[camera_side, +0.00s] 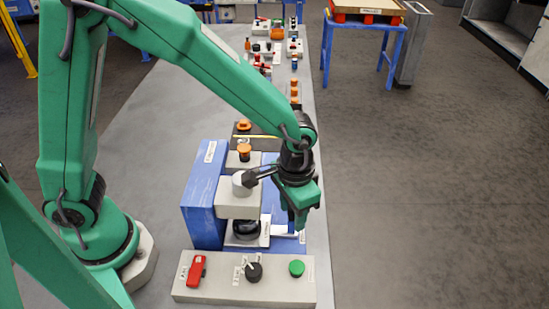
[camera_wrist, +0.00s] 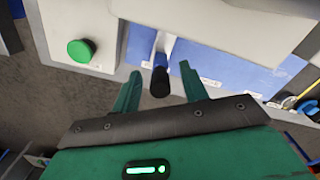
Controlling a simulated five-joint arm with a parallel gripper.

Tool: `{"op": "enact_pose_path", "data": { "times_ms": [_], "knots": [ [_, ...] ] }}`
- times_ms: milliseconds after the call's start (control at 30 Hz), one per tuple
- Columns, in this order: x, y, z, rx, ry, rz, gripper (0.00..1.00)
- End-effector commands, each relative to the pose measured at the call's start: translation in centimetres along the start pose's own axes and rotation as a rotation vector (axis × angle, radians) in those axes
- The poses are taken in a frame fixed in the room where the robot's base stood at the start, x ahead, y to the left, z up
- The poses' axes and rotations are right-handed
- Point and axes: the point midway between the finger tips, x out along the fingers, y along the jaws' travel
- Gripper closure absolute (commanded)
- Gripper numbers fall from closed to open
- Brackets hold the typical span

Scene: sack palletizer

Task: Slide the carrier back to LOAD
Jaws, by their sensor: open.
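My gripper (camera_side: 300,220) hangs at the right side of a blue and cream machine (camera_side: 205,200), near the bench's right edge. In the wrist view its two green fingers (camera_wrist: 159,70) are spread apart. A short handle with a blue stem and black end (camera_wrist: 160,84) shows between the fingers, with a visible gap on both sides. The handle stands by a pale strip on the machine's blue base (camera_wrist: 225,70); it looks like the carrier's grip, but I cannot tell for sure. White labels lie along the base, too small to read. In the side view my gripper hides the handle.
A control box (camera_side: 220,287) in front carries a red switch (camera_side: 196,271), a black knob (camera_side: 254,272) and a green button (camera_side: 297,268). A grey lever (camera_side: 258,175) sticks out from the machine above. Other small stations stand farther along the bench.

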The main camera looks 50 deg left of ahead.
Motion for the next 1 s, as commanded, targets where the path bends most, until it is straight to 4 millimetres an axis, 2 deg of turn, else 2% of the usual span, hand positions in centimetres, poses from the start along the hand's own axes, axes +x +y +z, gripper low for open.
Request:
{"op": "enact_pose_path", "data": {
  "times_ms": [33, 200, 267, 567, 1000],
  "knots": [
    [0.0, 0.0, 0.0, 0.000, 0.000, 0.000, 0.56],
    [0.0, 0.0, 0.0, 0.000, 0.000, 0.000, 0.90],
    [0.0, 0.0, 0.0, 0.000, 0.000, 0.000, 0.98],
    [-0.1, -0.4, -0.3, 0.000, 0.001, 0.000, 0.98],
    [-0.1, -2.2, -1.4, -0.003, 0.003, 0.001, 0.98]
  ]
}}
